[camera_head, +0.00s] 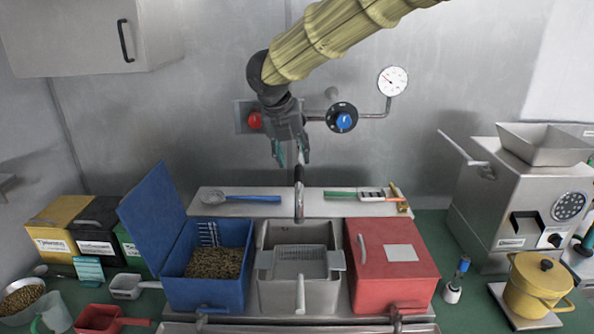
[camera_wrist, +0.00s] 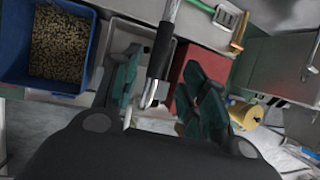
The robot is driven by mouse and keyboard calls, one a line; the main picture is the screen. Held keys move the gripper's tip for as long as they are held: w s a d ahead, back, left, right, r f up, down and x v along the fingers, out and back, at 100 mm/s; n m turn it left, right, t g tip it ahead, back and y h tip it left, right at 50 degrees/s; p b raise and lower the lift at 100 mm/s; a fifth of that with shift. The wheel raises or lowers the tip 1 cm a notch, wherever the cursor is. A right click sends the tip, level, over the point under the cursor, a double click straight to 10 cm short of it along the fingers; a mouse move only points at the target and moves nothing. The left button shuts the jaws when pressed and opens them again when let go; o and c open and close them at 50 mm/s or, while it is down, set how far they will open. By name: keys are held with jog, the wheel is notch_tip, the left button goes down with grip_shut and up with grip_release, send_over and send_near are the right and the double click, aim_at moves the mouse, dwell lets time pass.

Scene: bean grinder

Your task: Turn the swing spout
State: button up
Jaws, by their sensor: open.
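The swing spout (camera_head: 299,200) is a thin metal tube with a dark upper part. It rises behind the middle basin and points toward the front over it. In the wrist view the spout (camera_wrist: 163,50), with its black sleeve, runs between my two green fingers. My gripper (camera_head: 291,158) is open, pointing down just above the spout's top in the head view. In the wrist view my gripper (camera_wrist: 160,88) has one finger on each side of the spout, with gaps visible. I cannot tell whether a finger touches it.
A blue bin (camera_head: 232,285) of beans with its lid up stands left of the steel basin (camera_head: 270,298); a red lidded box (camera_head: 385,285) stands right. A red knob (camera_head: 255,121), blue knob (camera_head: 344,121) and gauge (camera_head: 393,81) are on the back wall. A grinder (camera_head: 500,205) stands at right.

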aim_at(298, 173)
jog(key=p+x, duration=0.2)
jog(key=x, duration=0.6)
grip_shut()
